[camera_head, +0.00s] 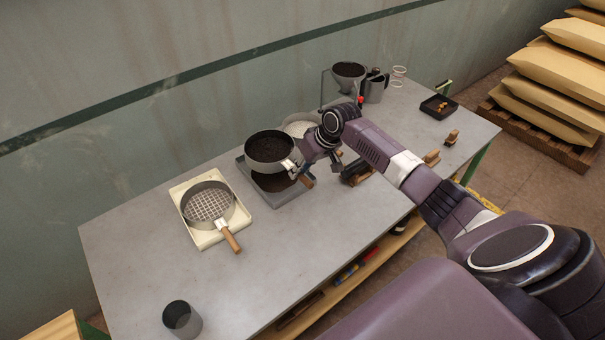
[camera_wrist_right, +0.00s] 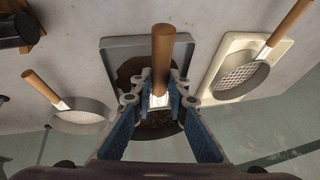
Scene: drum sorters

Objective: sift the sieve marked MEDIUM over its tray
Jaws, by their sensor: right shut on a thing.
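My right gripper (camera_head: 302,172) is shut on the handle end of a round metal sieve (camera_head: 264,167) filled with dark grains. It holds the sieve level, or nearly so, above a grey tray (camera_head: 286,202). Dark material (camera_head: 272,184) lies in that tray. In the right wrist view the gripper (camera_wrist_right: 160,100) grips the metal root of the wooden handle (camera_wrist_right: 163,50), with the grey tray (camera_wrist_right: 118,43) below. No MEDIUM label can be read on sieve or tray. My left gripper is not in view.
An empty wide-mesh sieve (camera_head: 207,205) rests on a cream tray (camera_head: 204,240) to the left. A third sieve (camera_head: 299,124) with pale contents is partly behind my arm. A grey cup (camera_head: 182,319) stands near the front-left. A dark box (camera_head: 438,107) stands far right.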

